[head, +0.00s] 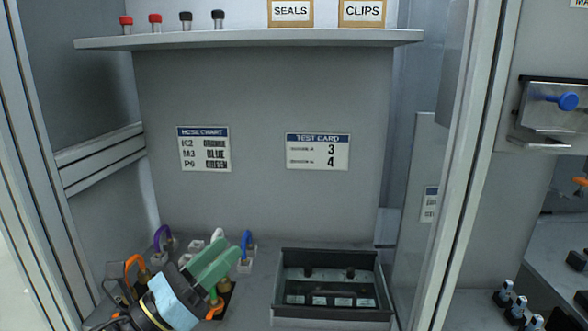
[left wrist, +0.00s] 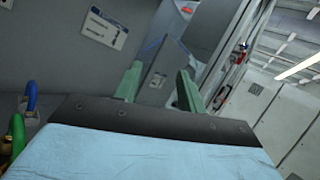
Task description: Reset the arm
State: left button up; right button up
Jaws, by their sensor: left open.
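My left gripper (head: 214,262) has green fingers and a light blue wrapped wrist. In the head view it is low and left of centre, in front of the bench's hose fittings, with its fingers pointing up and to the right. In the left wrist view its two green fingers (left wrist: 160,88) stand apart with nothing between them, so it is open and empty. Parts of the fittings behind it are hidden by the hand and wrist. My right gripper does not show in either view.
Purple (head: 162,237), orange (head: 134,268) and blue (head: 246,243) hose loops stand close around the left hand. A black tray (head: 330,312) lies to its right. A shelf (head: 250,39) with SEALS and CLIPS boxes spans above. The space before the back panel (head: 265,205) is clear.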

pick_arm(q)
jog(key=s+a+f+n+y, duration=0.2)
jog(key=a+f+n+y, duration=0.55)
jog(key=n, duration=0.65)
jog(key=s+a+f+n+y, duration=0.2)
jog(key=a+f+n+y, duration=0.2)
jog(key=f+n+y, duration=0.8)
jog(key=s+f+n+g+h, duration=0.1)
jog(key=s+f+n+g, duration=0.35)
jog(key=s, duration=0.25)
jog(key=s+d+f+n+g+h, duration=0.1)
jog(key=s+f+n+g, duration=0.3)
jog(key=s, duration=0.3)
jog(key=s+f+n+g+h, duration=0.2)
jog(key=s+f+n+g, duration=0.15)
jog(key=s+n, duration=0.3)
notch_tip(320, 180, down, 22)
jog(key=s+m+g, duration=0.1)
jog(key=s, duration=0.1)
jog(key=s+a+f+g, duration=0.1)
jog(key=s+a+f, duration=0.1)
jog(key=s+f, duration=1.4)
jog(key=shift+s+a+m+g+y, duration=0.2)
jog(key=shift+a+m+g+y, duration=0.1)
jog(key=shift+a+y, duration=0.05)
